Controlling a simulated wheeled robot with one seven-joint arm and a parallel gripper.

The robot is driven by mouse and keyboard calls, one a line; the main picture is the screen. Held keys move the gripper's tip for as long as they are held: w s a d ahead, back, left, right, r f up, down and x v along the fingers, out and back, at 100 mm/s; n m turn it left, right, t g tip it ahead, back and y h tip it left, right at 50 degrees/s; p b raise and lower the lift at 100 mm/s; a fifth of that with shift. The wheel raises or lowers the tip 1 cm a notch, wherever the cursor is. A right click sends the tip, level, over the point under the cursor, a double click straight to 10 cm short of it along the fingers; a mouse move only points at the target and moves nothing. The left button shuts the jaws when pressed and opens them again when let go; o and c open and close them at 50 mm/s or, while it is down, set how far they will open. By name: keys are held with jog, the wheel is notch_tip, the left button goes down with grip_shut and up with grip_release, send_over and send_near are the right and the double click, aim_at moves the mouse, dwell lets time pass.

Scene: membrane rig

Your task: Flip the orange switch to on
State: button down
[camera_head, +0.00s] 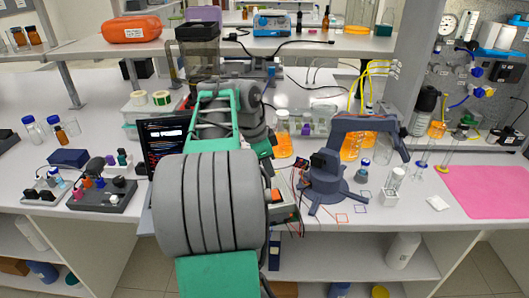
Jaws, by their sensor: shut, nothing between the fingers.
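An orange switch (277,196) shows just right of my arm's large grey joint, on a small box at the bench's front edge. My arm covers part of the box, and I cannot tell the switch's position. My arm rises from the bottom centre and reaches over the bench, bending down behind the grey joint. The gripper's fingers are hidden behind my arm, so I cannot see whether they touch the switch.
A laptop (163,137) stands left of my arm. A dark blue stand (330,178) is close on the right, with orange-filled bottles (283,140) behind. A black block with knobs (103,193) is at left. A pink mat (488,190) lies at far right.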

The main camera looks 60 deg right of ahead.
jog(key=p+v, duration=0.1)
jog(key=v, duration=0.4)
jog(key=shift+a+r, duration=0.1)
jog(key=shift+r, duration=0.25)
